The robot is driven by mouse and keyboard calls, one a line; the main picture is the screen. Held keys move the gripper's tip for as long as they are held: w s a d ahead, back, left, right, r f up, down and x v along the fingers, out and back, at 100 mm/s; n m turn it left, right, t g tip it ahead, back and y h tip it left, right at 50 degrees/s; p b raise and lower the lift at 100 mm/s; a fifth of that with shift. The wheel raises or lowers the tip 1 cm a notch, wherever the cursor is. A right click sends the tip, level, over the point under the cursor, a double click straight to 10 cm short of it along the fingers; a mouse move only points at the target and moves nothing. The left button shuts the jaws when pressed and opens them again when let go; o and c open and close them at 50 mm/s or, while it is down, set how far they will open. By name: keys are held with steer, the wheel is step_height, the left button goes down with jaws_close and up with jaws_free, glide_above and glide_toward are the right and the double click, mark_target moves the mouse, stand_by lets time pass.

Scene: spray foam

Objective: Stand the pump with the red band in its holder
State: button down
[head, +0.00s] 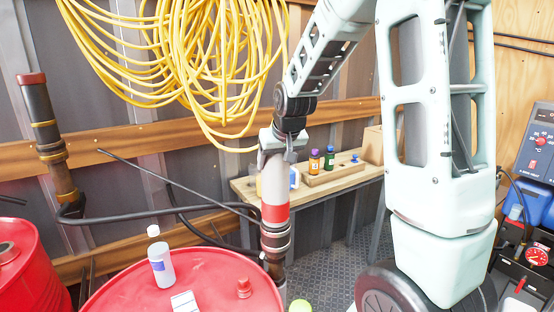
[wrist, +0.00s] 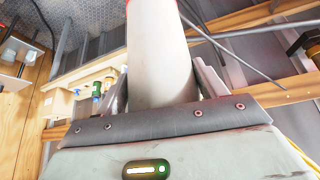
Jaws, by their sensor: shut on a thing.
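The pump with the red band (head: 275,214) hangs nearly upright in the head view, with a pale upper part, a red band and darker metal rings below. My gripper (head: 276,152) is shut on its upper end. In the wrist view the pale barrel (wrist: 158,60) sits between my gripper's two fingers (wrist: 160,92), with a trace of red at the top edge. The pump's lower end passes in front of the right edge of a red drum (head: 205,290); its foot is hard to make out. I cannot pick out its holder with certainty.
A dark pump-like tube (head: 45,130) with brass rings stands at the left. A clear bottle (head: 161,262), a white card (head: 185,302) and a red cap (head: 244,288) are on the drum. Behind are a wooden bench (head: 335,182) with small bottles and a yellow hose coil (head: 190,50).

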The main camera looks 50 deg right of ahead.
steer(key=shift+w+r, duration=0.1)
steer(key=shift+r, duration=0.1)
steer(key=shift+c, duration=0.8)
jaws_free()
steer(key=shift+o, duration=0.4)
steer(key=shift+s+f, duration=0.2)
steer(key=shift+f, duration=0.1)
steer(key=b+v, duration=0.3)
steer(key=v, duration=1.4)
steer(key=shift+r, duration=0.4)
